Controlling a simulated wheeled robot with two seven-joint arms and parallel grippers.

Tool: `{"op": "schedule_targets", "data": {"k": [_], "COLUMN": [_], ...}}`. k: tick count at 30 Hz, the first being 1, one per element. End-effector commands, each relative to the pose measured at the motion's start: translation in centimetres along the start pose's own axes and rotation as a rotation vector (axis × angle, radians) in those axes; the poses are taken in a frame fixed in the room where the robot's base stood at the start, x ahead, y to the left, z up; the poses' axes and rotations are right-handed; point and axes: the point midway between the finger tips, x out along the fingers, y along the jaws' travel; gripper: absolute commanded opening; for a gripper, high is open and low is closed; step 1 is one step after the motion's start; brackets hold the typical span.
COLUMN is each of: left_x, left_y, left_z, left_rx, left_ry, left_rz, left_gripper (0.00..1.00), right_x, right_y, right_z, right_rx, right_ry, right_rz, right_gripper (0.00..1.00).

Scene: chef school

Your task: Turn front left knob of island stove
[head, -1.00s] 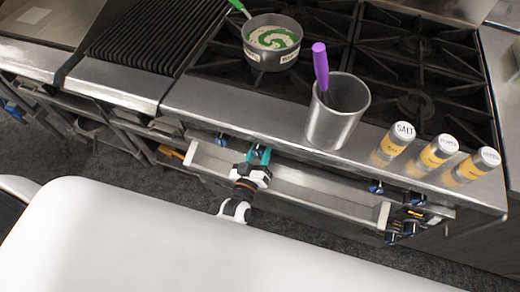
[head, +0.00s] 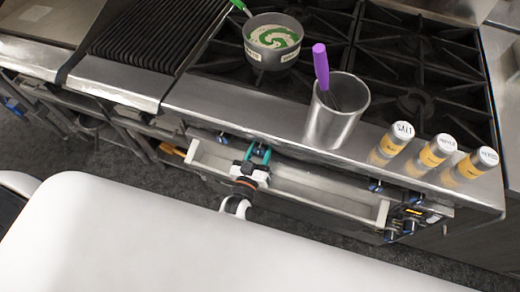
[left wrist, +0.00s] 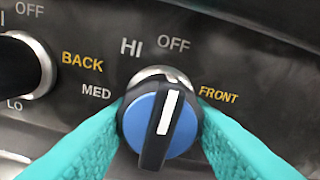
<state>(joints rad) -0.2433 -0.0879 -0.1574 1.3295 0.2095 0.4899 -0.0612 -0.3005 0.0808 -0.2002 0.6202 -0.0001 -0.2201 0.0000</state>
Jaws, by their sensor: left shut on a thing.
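The island stove (head: 245,115) has a row of knobs along its front edge. In the left wrist view a blue and black knob (left wrist: 161,122) stands under the word OFF and beside the yellow word FRONT. Its white pointer line is upright with a slight tilt to the right, aimed between HI and OFF. My left gripper (head: 259,152) reaches up to this knob, and its teal fingers (left wrist: 160,125) are shut on it, one on each side. The knob itself is mostly hidden by the fingers in the head view. My right gripper does not show.
A second knob (left wrist: 22,65), marked BACK, is close to the left. A long trough (head: 310,187) runs below the knobs. On the ledge stand a metal canister (head: 336,115) with a purple-handled whisk and several shakers (head: 432,153). A pot (head: 272,50) sits on the burners.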

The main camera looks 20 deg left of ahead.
Motion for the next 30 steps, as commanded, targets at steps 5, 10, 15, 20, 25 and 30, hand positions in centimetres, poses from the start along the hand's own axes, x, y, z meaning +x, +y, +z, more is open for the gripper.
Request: {"op": "schedule_targets", "data": {"k": [5, 10, 15, 20, 25, 30], "left_x": [0.1, 0.1, -0.5, -3.0, -6.8, -9.9], "left_y": [0.0, 0.0, 0.0, 0.0, 0.0, 0.1], "left_z": [0.2, 0.1, 0.0, -0.1, -0.2, -0.1], "left_rx": [0.003, 0.001, 0.001, 0.001, 0.001, 0.002], "left_ry": [-0.005, -0.003, -0.001, 0.002, 0.001, 0.0], "left_rz": [-0.001, -0.001, 0.0, 0.0, -0.001, -0.001], "left_gripper": [0.63, 0.63, 0.63, 0.63, 0.63, 0.63], "right_x": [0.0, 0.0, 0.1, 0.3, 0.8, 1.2], "right_y": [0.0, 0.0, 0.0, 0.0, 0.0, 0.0], "right_z": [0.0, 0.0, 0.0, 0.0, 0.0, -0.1], "right_rx": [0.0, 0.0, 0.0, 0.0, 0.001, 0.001], "right_ry": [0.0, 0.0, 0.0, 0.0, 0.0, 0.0], "right_rz": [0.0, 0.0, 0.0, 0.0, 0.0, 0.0], "right_gripper": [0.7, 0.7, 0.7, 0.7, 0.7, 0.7]}}
